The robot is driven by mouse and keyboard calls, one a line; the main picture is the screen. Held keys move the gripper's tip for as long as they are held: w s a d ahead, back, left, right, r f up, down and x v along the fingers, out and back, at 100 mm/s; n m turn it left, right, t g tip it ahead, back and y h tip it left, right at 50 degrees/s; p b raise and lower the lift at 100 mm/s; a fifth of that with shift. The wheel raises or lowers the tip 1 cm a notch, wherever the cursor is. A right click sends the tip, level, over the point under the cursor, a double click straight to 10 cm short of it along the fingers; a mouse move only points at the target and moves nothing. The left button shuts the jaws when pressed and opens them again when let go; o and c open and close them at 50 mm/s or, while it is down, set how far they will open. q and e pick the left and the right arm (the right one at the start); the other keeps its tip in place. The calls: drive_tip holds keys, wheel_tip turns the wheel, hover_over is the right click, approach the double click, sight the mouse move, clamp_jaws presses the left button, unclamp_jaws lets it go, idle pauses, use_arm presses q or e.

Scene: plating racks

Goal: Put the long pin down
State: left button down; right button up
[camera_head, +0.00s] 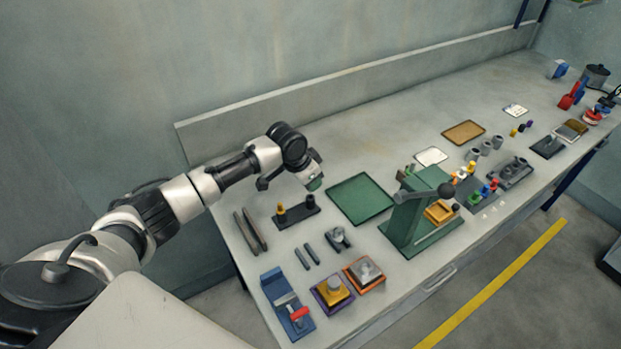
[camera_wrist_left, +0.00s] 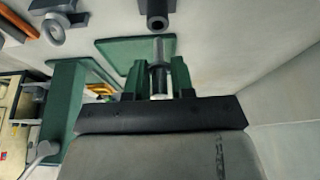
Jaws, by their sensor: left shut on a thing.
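My left gripper (camera_head: 314,183) hangs over the bench near the back left, just above the black block (camera_head: 297,212). In the left wrist view its green fingers (camera_wrist_left: 157,78) are shut on a slim grey metal pin (camera_wrist_left: 158,52), taken to be the long pin. The pin sticks out past the fingertips, and its other end is hidden between the fingers. A dark hollow cylinder (camera_wrist_left: 157,14) lies beyond the pin's tip, seemingly apart from it. The black block bears a yellow-topped peg (camera_head: 281,212) and a dark cylinder (camera_head: 310,201). My right gripper is not in view.
A green mat (camera_head: 359,198) lies right of the gripper, with a green press (camera_head: 415,222) beyond. Two long dark bars (camera_head: 249,230) lie left of the block, two short bars (camera_head: 307,255) in front. Bare bench shows behind the mat.

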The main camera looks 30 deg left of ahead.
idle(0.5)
use_arm(q)
drive_tip(key=shift+d+r, duration=0.1)
drive_tip(key=shift+d, duration=0.05)
drive_tip(key=s+d+r+n+y+b, duration=0.2)
drive_tip(key=s+d+r+n+b, duration=0.2)
drive_tip(key=s+d+r, duration=0.4)
drive_tip(key=s+d+n, duration=0.1)
drive_tip(key=s, duration=0.4)
drive_tip(key=shift+s+d+n+t+b, duration=0.15)
drive_tip(key=shift+s+n+t+b, duration=0.15)
drive_tip(key=shift+t+b, duration=0.1)
